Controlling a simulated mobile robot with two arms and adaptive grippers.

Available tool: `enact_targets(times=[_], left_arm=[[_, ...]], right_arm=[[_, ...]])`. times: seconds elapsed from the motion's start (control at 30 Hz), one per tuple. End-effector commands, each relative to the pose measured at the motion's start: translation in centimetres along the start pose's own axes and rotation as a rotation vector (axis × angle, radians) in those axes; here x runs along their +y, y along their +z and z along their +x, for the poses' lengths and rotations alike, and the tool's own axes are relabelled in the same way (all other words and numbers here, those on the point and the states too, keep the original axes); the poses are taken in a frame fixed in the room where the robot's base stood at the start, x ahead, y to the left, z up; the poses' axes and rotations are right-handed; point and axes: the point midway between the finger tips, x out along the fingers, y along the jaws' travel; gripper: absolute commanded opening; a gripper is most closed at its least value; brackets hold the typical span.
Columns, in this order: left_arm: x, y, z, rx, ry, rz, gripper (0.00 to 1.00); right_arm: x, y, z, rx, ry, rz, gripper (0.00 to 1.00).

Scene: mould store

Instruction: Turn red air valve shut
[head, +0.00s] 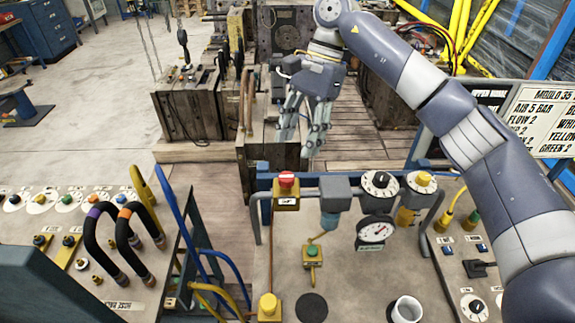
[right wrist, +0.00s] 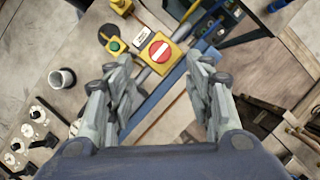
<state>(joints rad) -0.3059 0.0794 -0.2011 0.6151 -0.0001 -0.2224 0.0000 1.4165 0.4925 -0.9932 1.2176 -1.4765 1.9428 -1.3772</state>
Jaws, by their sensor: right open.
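The red valve knob (head: 287,179) sits on a yellow block on the panel's pipe line, left of a blue-bodied fitting (head: 331,215). In the right wrist view the red knob (right wrist: 160,52) is round, with a white bar lying diagonally across its face. My right gripper (head: 300,143) is open and empty, fingers pointing down, above and beyond the knob in the head view. In the right wrist view the knob lies ahead of the gap between the fingertips (right wrist: 163,65), apart from them. My left gripper is not in view.
Right of the knob are a dark dial (head: 380,184), a yellow knob (head: 424,179) and a pressure gauge (head: 376,231). A green button (head: 312,251) and a white cup (head: 406,309) are nearer. Blue rails (head: 188,230) and looped hoses (head: 105,240) stand left.

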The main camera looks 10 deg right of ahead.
Motion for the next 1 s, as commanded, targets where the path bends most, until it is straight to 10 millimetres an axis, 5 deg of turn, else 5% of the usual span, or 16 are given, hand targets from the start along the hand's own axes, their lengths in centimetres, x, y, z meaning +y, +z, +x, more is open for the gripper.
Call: enact_targets(times=[0.4, 0.83, 1.0], left_arm=[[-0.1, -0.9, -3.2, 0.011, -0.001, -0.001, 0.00], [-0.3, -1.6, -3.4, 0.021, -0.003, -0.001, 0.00], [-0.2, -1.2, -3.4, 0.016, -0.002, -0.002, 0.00]], right_arm=[[0.0, 0.2, 6.9, -0.004, 0.001, 0.000, 0.48], [0.0, 0.1, 8.3, -0.003, -0.002, 0.000, 0.48], [0.0, 0.1, 8.3, -0.003, -0.002, 0.000, 0.14]])
